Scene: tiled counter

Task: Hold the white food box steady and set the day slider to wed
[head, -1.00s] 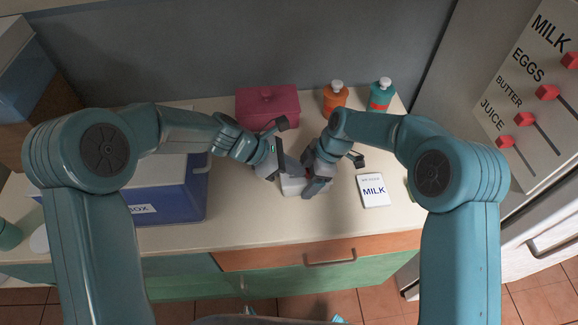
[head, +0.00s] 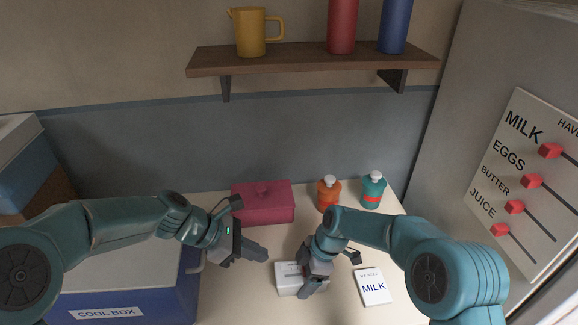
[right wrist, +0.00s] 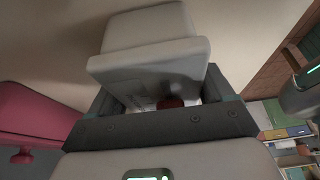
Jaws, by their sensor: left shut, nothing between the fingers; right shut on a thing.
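The white food box (head: 287,277) sits on the counter, partly hidden by my right gripper (head: 309,284). The right gripper is shut on the box. In the right wrist view the pale box (right wrist: 150,58) lies between the fingers, and a small dark red knob (right wrist: 171,102) shows on it. The day marks cannot be read, so the slider's setting is unclear. My left gripper (head: 262,254) is shut and empty, up and left of the box, apart from it in the picture.
A magenta box (head: 263,205), an orange bottle (head: 328,194) and a teal bottle (head: 373,191) stand behind. A milk card (head: 374,288) lies right of the food box. A blue cool box (head: 150,304) is at left. A shelf (head: 310,60) hangs above.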

